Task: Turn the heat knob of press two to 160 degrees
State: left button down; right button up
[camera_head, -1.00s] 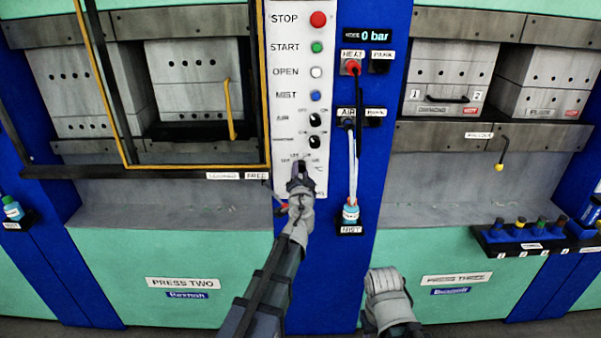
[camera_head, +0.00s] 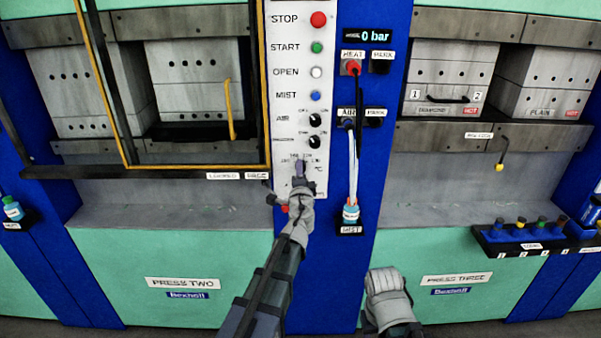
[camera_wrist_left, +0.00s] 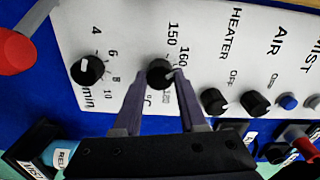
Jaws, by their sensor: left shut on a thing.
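The heat knob (camera_wrist_left: 160,72) of press two is a small black dial on the white control panel (camera_head: 280,180). In the left wrist view the marks 150 and 160 show beside it; another mark is partly hidden by a finger. My left gripper (camera_head: 300,166) is at this dial near the panel's bottom. In the left wrist view its two purple fingers (camera_wrist_left: 160,78) are shut on the knob from either side. I cannot read the knob's exact setting. My right gripper (camera_head: 386,284) hangs low before press three; its fingers do not show clearly.
A minute knob (camera_wrist_left: 87,70) and a red button (camera_wrist_left: 15,50) are on one side of the dial. Heater (camera_wrist_left: 214,102) and air (camera_wrist_left: 256,104) knobs are on the other. A blue mist bottle (camera_head: 350,213) and hanging hoses are right of the panel.

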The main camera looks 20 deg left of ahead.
pick_arm(q)
jog(key=shift+m, duration=0.7)
jog(key=shift+c, duration=2.3)
grip_release()
jog(key=v, duration=0.7)
jog(key=shift+s, duration=0.4)
jog(key=shift+d, duration=0.1)
